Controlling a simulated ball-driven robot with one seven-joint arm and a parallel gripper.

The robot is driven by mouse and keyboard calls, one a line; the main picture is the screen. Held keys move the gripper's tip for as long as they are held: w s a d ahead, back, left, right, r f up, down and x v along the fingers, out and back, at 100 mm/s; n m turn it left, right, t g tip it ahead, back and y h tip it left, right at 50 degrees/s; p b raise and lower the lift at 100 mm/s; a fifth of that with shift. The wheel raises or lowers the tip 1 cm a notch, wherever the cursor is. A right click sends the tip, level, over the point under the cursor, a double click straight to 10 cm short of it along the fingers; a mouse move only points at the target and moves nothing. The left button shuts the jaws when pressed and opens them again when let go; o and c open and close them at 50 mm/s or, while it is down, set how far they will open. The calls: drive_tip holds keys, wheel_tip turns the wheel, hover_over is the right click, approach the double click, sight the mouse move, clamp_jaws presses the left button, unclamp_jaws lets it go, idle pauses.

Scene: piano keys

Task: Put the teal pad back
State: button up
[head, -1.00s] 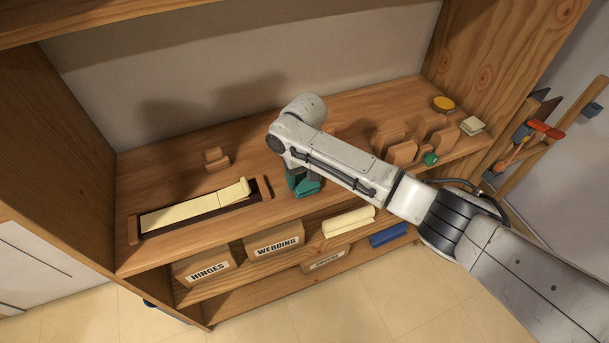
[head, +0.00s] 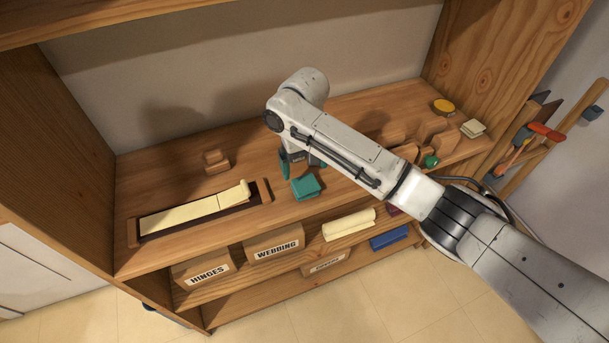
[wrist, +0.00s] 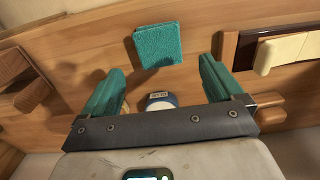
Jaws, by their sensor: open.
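The teal pad (head: 306,187) lies on the upper shelf near its front edge, to the right of the long tray with cream keys (head: 195,212). In the wrist view the pad (wrist: 159,46) lies beyond my fingertips, apart from them, with bare wood around it. My gripper (wrist: 163,72) is open and empty, its two teal-faced fingers spread wide. In the head view my gripper (head: 298,168) is just behind the pad, partly hidden by my arm.
A small blue-and-white labelled object (wrist: 160,100) shows between my fingers. A wooden block (head: 216,161) stands behind the tray. Wooden pieces (head: 433,130), a green knob (head: 431,161) and a yellow disc (head: 443,105) are on the right.

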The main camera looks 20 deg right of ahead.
sight(305, 182)
wheel_tip(305, 182, up, 6)
idle(0.4)
drive_tip(key=s+a+f+t+y, duration=0.1)
drive_tip(key=s+a+f+y, duration=0.1)
drive_tip(key=s+a+f, duration=0.4)
drive_tip(key=s+a+f+y, duration=0.2)
drive_tip(key=s+f, duration=0.3)
drive_tip(key=s, duration=0.3)
drive_tip(key=s+d+f+h, duration=0.2)
drive_tip(key=s+d, duration=0.6)
drive_tip(key=s, duration=0.4)
drive_tip(key=s+d+f+h, duration=0.2)
drive_tip(key=s+d, duration=0.6)
drive_tip(key=s, duration=0.4)
drive_tip(key=shift+s+f+m, duration=0.25)
drive_tip(key=shift+s+m, duration=0.1)
drive_tip(key=shift+m, duration=0.05)
